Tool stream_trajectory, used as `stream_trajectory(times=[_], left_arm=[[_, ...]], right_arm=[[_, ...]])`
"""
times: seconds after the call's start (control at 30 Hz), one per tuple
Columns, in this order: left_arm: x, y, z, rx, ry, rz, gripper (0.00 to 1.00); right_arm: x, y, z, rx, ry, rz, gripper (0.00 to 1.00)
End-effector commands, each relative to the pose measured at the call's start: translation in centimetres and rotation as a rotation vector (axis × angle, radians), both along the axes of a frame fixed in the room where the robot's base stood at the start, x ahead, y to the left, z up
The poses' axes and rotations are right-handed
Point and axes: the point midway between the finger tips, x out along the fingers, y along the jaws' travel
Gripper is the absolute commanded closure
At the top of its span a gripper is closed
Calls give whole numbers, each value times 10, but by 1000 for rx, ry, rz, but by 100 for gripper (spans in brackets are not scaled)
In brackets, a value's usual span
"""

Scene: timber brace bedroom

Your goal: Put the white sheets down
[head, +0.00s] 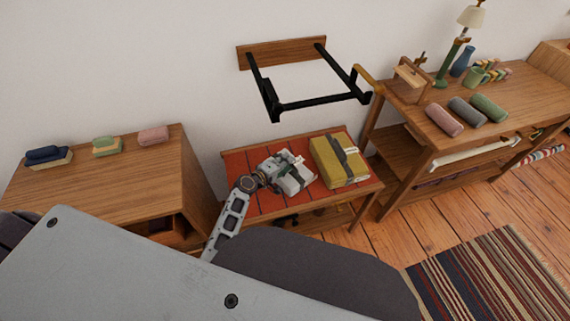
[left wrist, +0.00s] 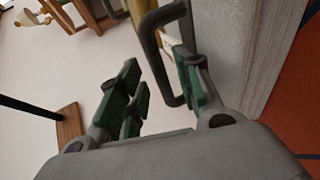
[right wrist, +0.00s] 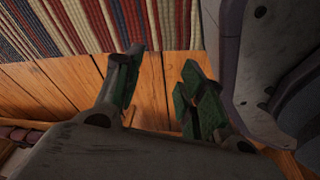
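The white sheets (head: 297,182) are a pale bundle with a dark strap and a tag, on the red-topped bench (head: 244,190). My left gripper (head: 272,172) is right at the bundle's left side. In the left wrist view, the sheets (left wrist: 252,45) show as a pale block at right, with a dark strap handle (left wrist: 160,20). My left gripper's green-padded fingers (left wrist: 158,88) stand apart, with part of the handle loop between them, nearer the right finger. I cannot tell whether they touch. My right gripper (right wrist: 160,92) is open and empty above the wooden floor.
A yellow strapped bundle (head: 338,160) lies right of the sheets on the bench. A black wall frame (head: 315,102) juts out above. A left cabinet (head: 110,185) holds small folded cloths. A right desk (head: 440,110) carries rolls and a lamp. A striped rug (head: 490,275) lies on the floor.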

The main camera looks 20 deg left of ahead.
Motion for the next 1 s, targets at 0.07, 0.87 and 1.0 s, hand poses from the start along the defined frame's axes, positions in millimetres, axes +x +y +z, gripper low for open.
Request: stream_trajectory(times=[0.07,0.87,1.0], left_arm=[[0,0,1,0,0,0,66],[-55,23,24,1,1,0,66],[-67,29,28,1,1,0,66]], right_arm=[[-1,2,0,2,-1,0,60],[-15,-11,-5,-11,10,2,60],[-15,-13,-5,-14,10,4,60]])
